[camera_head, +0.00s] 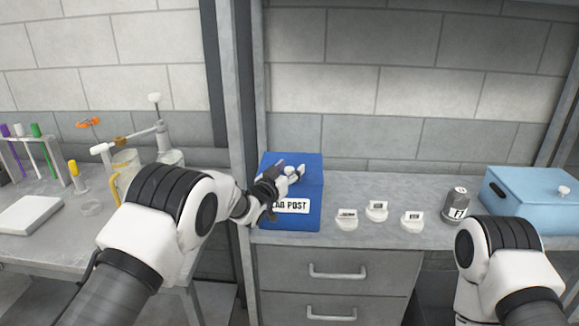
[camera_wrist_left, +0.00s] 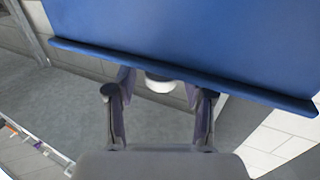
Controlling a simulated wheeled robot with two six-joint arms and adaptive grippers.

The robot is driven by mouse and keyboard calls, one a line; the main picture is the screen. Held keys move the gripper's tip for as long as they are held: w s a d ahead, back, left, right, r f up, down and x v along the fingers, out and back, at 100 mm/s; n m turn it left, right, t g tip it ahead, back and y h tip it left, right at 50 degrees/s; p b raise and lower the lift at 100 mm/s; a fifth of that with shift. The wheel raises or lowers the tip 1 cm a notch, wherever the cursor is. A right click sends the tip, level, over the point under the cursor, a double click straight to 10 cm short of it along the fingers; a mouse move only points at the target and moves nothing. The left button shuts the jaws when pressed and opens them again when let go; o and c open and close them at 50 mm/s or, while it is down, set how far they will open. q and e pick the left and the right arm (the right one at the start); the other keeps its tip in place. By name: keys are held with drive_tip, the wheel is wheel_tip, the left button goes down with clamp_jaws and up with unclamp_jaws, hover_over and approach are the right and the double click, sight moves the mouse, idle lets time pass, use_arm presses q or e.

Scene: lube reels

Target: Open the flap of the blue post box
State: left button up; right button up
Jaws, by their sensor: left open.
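The blue post box (camera_head: 312,210) stands on the grey counter and has a white label reading "LAB POST". My left gripper (camera_head: 286,171) reaches over the box's upper part and hides some of its flap area. A white knob (camera_head: 290,171) shows by the fingertips. In the left wrist view, the blue panel with a raised lip (camera_wrist_left: 200,35) fills the top. The open fingers (camera_wrist_left: 159,92) are on either side of the white knob (camera_wrist_left: 160,83), and I cannot tell if they touch it. My right gripper is out of view.
Several white labelled pieces (camera_head: 377,211) and a dark canister (camera_head: 456,205) stand right of the box. A light-blue lidded box (camera_head: 535,205) is farther right. A grey upright post (camera_head: 237,110) is close left of my left wrist. Drawers (camera_head: 335,270) are below the counter.

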use_arm(q)
drive_tip(key=shift+w, duration=0.15)
clamp_jaws()
drive_tip(key=shift+r, duration=0.1)
